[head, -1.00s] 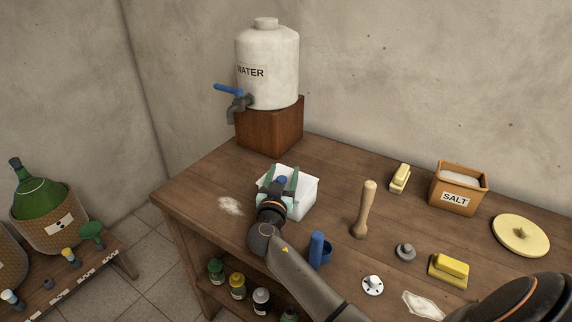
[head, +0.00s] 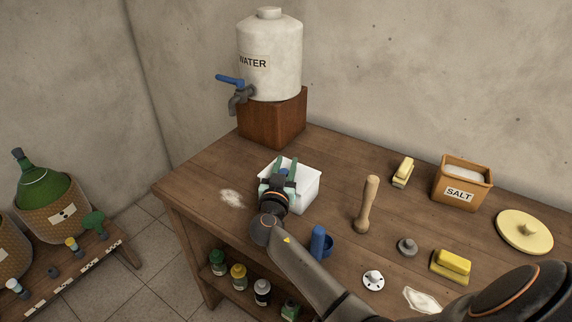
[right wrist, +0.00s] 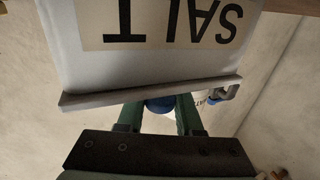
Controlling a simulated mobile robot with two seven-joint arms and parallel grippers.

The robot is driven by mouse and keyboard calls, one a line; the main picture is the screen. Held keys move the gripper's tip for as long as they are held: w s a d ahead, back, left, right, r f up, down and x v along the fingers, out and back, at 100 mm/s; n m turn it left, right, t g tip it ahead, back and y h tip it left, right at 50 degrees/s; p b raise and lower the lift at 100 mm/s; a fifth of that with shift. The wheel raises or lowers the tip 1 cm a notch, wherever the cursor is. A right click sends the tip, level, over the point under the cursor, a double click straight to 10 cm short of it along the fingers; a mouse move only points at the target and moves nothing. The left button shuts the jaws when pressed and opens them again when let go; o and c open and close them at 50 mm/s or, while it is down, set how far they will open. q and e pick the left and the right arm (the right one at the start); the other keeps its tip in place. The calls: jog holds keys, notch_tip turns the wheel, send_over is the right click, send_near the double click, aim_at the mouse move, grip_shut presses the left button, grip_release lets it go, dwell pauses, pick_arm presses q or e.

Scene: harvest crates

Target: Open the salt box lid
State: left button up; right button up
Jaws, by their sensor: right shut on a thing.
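The white salt box (head: 309,192) stands near the middle of the table, with its lid (right wrist: 150,94) lying on it. In the right wrist view its SALT label (right wrist: 170,22) appears upside down. My right gripper (head: 282,172) is over the box, its green fingers shut on the blue knob (right wrist: 160,105) of the lid. I cannot tell whether there is a gap under the lid. A brown box (head: 462,182), also labelled SALT, stands open at the back right with white contents. My left gripper is not in view.
A water tank (head: 270,60) stands on a wooden block behind the box. A wooden pestle (head: 367,205), a blue item (head: 318,243), a yellow brush (head: 452,265) and a round pale lid (head: 525,230) lie to the right. White powder (head: 231,199) lies to the left.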

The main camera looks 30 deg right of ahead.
grip_shut()
dwell(0.8)
